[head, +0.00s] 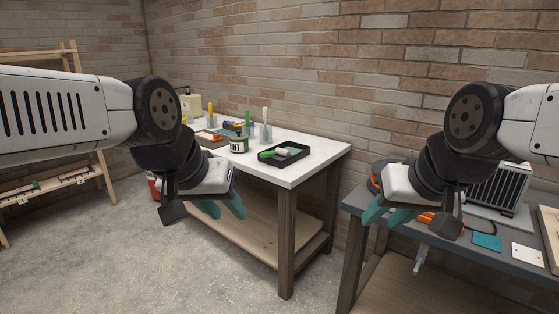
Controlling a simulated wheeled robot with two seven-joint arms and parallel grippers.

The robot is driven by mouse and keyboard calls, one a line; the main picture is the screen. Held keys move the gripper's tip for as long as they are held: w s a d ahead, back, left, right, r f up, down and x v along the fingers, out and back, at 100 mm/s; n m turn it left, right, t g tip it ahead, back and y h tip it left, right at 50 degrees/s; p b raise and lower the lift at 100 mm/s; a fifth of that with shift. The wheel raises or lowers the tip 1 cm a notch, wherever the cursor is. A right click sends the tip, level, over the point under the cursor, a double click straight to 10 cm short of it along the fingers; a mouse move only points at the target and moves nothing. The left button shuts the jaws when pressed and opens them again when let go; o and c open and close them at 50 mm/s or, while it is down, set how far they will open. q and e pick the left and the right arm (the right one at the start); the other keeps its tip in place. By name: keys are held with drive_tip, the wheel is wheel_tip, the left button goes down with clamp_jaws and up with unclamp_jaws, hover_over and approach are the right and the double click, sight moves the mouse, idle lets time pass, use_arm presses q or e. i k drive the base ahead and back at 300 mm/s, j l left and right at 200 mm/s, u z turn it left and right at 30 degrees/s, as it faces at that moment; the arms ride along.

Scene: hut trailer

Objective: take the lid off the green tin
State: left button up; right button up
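The green tin (239,145) stands upright on the white-topped table (318,153), near its front edge. It has a pale label, and its top looks covered, but it is too small to make out the lid clearly. My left gripper (222,209) hangs in front of the table, lower than the tabletop and nearer to me than the tin. Its teal fingers are apart with nothing between them. My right gripper (386,216) is at the front left corner of the grey bench (355,203), far from the tin. Its teal fingers are also apart and empty.
A black tray (283,162) with a paint roller lies right of the tin. Brushes in a jar (265,133) stand behind, and a cream bottle (190,103) is farther back. A heater (498,189) and orange-handled tool are on the bench. The tabletop's right end is clear.

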sight(238, 136)
drive_tip(key=i+j+u, duration=0.15)
drive_tip(key=i+u, duration=0.85)
drive_tip(key=i+j+z, duration=0.15)
drive_tip(key=i, duration=0.3)
drive_tip(key=i+j+z, duration=0.15)
drive_tip(key=i+j, duration=0.2)
drive_tip(key=i+j+z, duration=0.45)
drive_tip(key=i+j, duration=0.15)
drive_tip(key=i+j+z, duration=0.25)
drive_tip(key=j, duration=0.3)
